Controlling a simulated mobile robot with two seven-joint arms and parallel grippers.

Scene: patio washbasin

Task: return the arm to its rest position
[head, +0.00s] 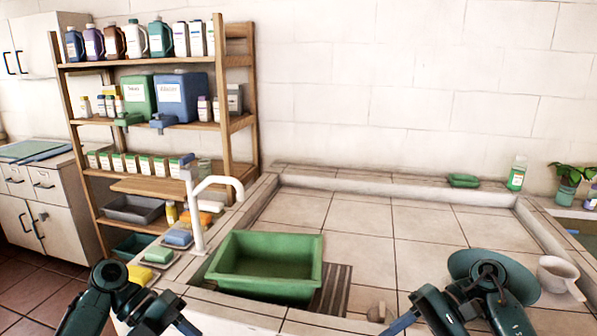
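My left arm comes in at the lower left, dark green and bent. Only a blue part of my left gripper (187,327) shows at the bottom edge, in front of the basin's tiled rim. My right arm comes in at the lower right. A blue part of my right gripper (399,324) shows at the bottom edge, right of a small beige knob-like piece (376,311). The fingertips of both grippers are cut off or hidden, so I cannot tell whether they are open or hold anything.
A green tub (266,262) stands in the tiled basin beside a white tap (197,215). Sponges (178,238) lie left of the tap. A dark green round dish (462,262) and white cup (557,274) are near my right arm. The basin's middle is clear.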

